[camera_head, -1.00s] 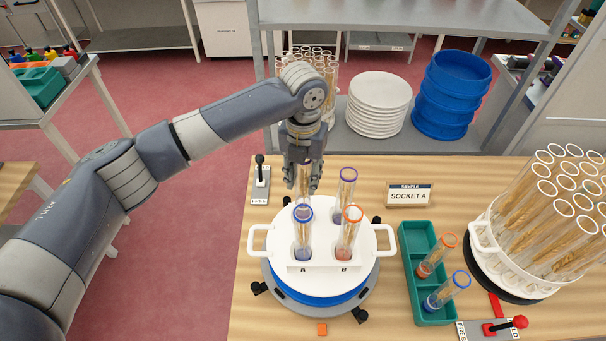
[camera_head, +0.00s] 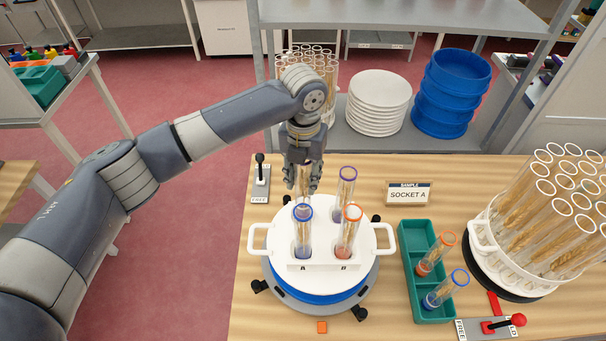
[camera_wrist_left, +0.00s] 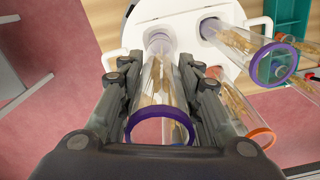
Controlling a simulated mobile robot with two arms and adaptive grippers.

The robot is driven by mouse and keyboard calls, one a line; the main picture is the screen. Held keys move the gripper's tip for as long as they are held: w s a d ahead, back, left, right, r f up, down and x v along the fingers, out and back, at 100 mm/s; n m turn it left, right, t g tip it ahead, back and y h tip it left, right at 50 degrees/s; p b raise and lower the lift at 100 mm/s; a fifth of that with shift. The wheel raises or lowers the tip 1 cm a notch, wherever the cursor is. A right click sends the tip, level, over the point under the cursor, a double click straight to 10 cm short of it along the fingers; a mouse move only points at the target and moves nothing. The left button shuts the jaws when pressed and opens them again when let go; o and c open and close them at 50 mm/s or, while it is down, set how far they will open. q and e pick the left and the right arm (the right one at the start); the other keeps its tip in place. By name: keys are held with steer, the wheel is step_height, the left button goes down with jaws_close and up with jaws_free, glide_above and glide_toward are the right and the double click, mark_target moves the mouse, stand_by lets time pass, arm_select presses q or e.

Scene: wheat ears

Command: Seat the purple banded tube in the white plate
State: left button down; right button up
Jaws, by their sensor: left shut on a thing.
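My left gripper (camera_head: 303,188) is shut on a purple banded tube (camera_wrist_left: 155,95), holding it over the back left of the white plate (camera_head: 380,258). In the left wrist view the purple rim faces the camera and the tube's far end meets the plate at a pale ring. I cannot tell how deep it sits. In the head view the fingers and a blue banded tube (camera_head: 303,230) hide much of it. Another purple banded tube (camera_head: 346,188) stands at the back right of the plate. My right gripper is not in view.
An orange banded tube (camera_head: 347,235) stands front right, beside the blue one. A green tray (camera_head: 432,310) with two tubes lies to the right. A white holder (camera_head: 485,245) full of wheat tubes stands further right. Levers stand at the back left (camera_head: 261,178) and front right (camera_head: 505,323).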

arm_select(q)
steer(key=shift+f+b, duration=1.2)
steer(key=shift+f, duration=1.35)
steer(key=c, duration=1.1)
jaws_free()
